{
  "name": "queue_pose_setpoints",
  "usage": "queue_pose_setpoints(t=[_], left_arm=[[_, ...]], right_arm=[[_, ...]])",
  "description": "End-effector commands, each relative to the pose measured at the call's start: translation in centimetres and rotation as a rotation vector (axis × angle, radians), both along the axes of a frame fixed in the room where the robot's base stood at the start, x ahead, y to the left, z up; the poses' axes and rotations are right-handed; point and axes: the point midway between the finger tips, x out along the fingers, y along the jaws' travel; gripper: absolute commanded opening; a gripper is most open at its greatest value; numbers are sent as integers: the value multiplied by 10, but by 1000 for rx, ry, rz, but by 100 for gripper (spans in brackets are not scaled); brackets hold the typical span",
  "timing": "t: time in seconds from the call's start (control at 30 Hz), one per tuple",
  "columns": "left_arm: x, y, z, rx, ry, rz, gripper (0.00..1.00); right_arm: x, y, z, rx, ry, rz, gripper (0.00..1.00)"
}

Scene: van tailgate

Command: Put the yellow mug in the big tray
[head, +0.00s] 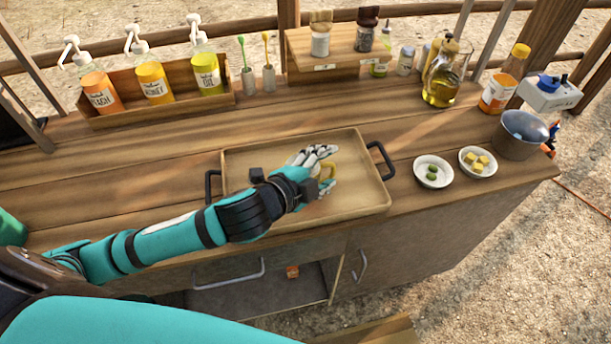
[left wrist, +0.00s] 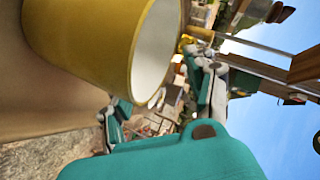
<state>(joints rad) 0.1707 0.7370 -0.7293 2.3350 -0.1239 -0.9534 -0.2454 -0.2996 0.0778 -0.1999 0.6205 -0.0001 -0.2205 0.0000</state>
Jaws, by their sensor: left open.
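The big tray (head: 255,158) is a shallow wooden tray with dark handles at its left and right ends, in the middle of the counter. My left gripper (head: 320,168) is over the tray's interior with its fingers spread open. A small part of the yellow mug (head: 328,171) shows by the fingers in the head view; the hand hides most of it. In the left wrist view the yellow mug (left wrist: 85,45) is large and close, with its white inside facing right. The open left gripper (left wrist: 160,100) shows beside it. My right gripper is in neither view.
Two small white bowls, one with green pieces (head: 433,172) and one with yellow cubes (head: 478,163), stand right of the tray. A metal pot (head: 520,135) is at the right end. A rack of pump bottles (head: 155,85) stands behind left.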

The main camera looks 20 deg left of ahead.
Motion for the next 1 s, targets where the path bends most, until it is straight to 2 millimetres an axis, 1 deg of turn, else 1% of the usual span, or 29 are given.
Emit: queue_pose_setpoints(t=[0.17,0.2,0.23,0.3,0.4,0.5,0.63,1.0], left_arm=[[-37,12,14,1,1,-4,55],[-45,15,20,3,3,-3,55],[-49,17,27,2,7,-1,55],[-59,21,33,3,8,0,55],[-72,25,37,2,7,1,55],[-80,28,39,2,5,2,55],[-88,31,41,1,2,1,55],[-91,31,40,-1,-1,0,55]], right_arm=[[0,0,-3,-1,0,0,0],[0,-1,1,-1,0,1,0],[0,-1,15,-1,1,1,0],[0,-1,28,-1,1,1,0],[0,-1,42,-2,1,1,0],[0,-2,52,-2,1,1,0],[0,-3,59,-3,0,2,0],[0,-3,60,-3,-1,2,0]])
